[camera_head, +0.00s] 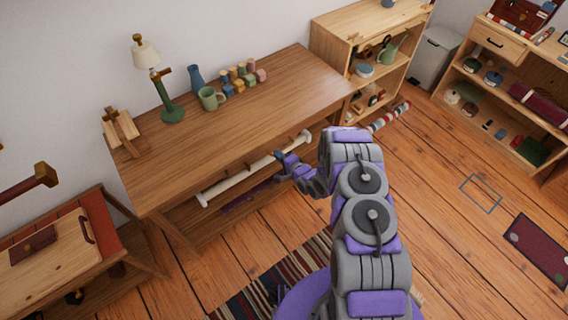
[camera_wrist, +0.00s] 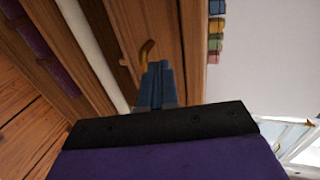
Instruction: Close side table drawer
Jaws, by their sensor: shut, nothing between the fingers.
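The wooden side table (camera_head: 225,135) stands against the wall in the head view, with its front toward me. In the wrist view a brown drawer front (camera_wrist: 163,30) carries a curved brass handle (camera_wrist: 147,50). I cannot tell how far the drawer stands out. My gripper (camera_head: 280,156) is at the table's front edge, and in the wrist view its blue fingers (camera_wrist: 156,68) are together and empty. Their tips are close to the handle; I cannot tell whether they touch it. My wrist and arm hide part of the table front.
A white bar (camera_head: 240,184) runs along the table's front below the top. A lamp (camera_head: 160,80), a green mug (camera_head: 210,98), a blue vase (camera_head: 196,79) and small colored blocks (camera_head: 242,76) stand on top. A shelf (camera_head: 375,60) is at the right.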

